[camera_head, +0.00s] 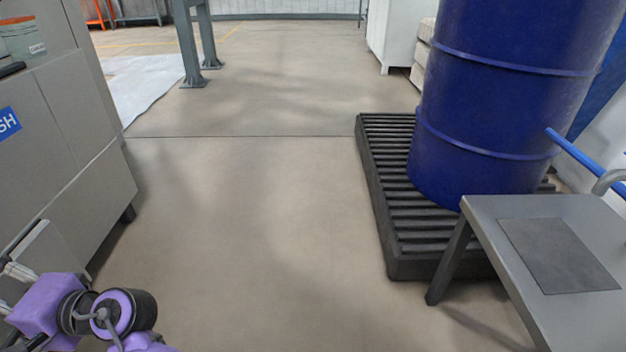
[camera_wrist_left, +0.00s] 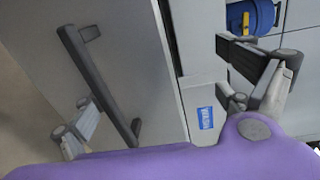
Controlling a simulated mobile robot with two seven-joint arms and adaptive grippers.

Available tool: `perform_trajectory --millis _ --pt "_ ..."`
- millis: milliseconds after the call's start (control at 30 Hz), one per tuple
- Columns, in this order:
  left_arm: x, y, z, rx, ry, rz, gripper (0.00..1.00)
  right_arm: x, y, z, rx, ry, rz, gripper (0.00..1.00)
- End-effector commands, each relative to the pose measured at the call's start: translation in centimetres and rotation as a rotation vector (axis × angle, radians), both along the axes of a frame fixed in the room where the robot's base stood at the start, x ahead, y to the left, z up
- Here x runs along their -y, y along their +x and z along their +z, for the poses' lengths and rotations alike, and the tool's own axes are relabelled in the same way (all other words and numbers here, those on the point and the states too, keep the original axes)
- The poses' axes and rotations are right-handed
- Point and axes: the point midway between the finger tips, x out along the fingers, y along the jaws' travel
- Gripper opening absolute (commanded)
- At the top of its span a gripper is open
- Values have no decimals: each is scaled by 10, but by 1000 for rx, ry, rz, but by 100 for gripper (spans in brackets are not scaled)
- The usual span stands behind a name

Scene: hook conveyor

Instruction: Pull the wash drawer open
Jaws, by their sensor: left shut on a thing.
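The grey cabinet (camera_head: 85,110) stands at the left of the head view, with a cut-off blue label (camera_head: 8,122) reading "SH". A pale panel (camera_head: 38,262) stands out low at its near end. My left gripper (camera_head: 8,272) is beside it, mostly cut off by the frame edge. In the left wrist view, a dark bar handle (camera_wrist_left: 95,80) crosses a grey front panel (camera_wrist_left: 130,55). My left gripper's two fingers (camera_wrist_left: 165,95) lie on either side of the handle's lower end. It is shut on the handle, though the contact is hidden. My right gripper is out of view.
Behind the front panel's edge lie a pale part with a blue label (camera_wrist_left: 205,118) and a blue object (camera_wrist_left: 252,17). A blue drum (camera_head: 490,105) on a black pallet (camera_head: 400,262) and a grey table (camera_head: 490,215) stand right. The middle floor is clear.

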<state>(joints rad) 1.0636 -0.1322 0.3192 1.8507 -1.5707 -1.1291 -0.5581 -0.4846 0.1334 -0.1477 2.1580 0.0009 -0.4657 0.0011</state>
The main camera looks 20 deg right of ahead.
Motion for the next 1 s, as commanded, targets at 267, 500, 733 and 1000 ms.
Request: perform_trajectory --millis 267,500,733,1000 --pt "20 -6 24 30 27 -2 69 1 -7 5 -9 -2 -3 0" --pt "36 -13 23 31 25 -2 67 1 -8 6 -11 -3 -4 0" --pt "50 -20 20 27 21 1 28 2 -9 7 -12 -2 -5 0" --pt "67 -28 15 22 17 4 28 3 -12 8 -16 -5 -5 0"
